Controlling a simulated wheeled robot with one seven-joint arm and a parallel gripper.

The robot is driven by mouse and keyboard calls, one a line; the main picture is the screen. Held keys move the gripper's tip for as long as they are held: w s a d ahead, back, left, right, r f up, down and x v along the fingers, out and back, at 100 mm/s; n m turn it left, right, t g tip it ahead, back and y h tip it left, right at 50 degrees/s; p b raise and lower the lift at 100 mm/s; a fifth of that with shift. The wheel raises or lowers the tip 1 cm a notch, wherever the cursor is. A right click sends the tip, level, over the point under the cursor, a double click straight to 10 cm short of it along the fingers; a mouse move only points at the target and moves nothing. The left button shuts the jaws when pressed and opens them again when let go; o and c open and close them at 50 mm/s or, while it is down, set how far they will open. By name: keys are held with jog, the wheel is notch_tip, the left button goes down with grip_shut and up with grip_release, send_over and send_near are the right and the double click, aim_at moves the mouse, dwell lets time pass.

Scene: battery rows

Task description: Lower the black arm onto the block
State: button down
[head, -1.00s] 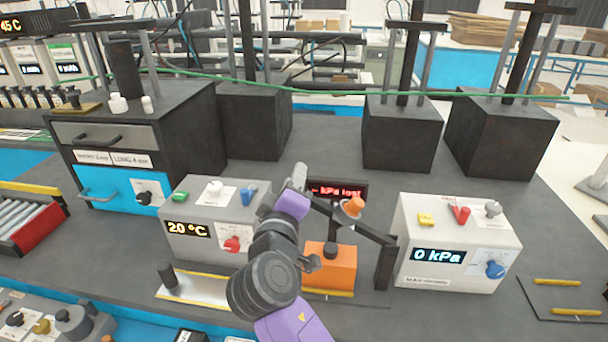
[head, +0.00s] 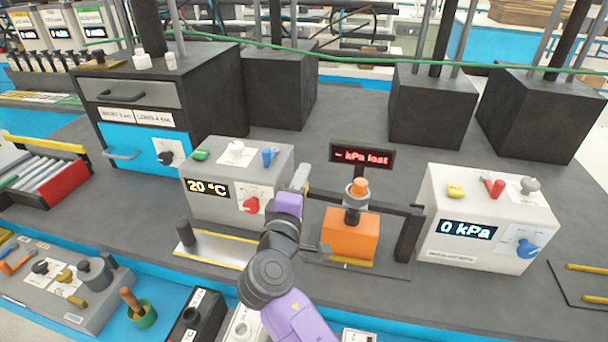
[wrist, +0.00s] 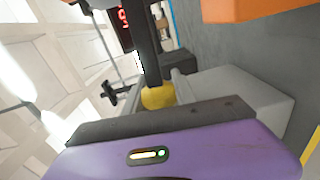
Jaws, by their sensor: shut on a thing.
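The black arm (head: 385,207) reaches left from a black post (head: 408,237), close to level, with an orange cap (head: 360,186) and grey ring on it. Below it stands the orange block (head: 348,238) with a black stud on top, lined up under the cap. I cannot tell for sure whether they touch. My gripper (head: 302,177) is at the arm's free left end. In the wrist view the dark bar of the arm (wrist: 145,45) ends in a yellow grip (wrist: 158,97) between my grey fingers. The orange block's edge (wrist: 255,8) shows at the top.
A red-lit display (head: 362,155) reading "- kPa lost" stands behind the arm. A white box showing 0 kPa (head: 480,250) is at right, and a grey box showing 20 °C (head: 225,210) at left. Black blocks stand behind.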

jog(key=shift+a+f+n, duration=0.1)
jog(key=shift+f+n, duration=0.4)
jog(key=shift+f, duration=0.65)
jog(key=c, duration=1)
grip_release()
jog(key=shift+r, duration=0.1)
jog(key=b+v, duration=0.1)
jog(key=v, duration=0.7)
jog(key=shift+w, duration=0.1)
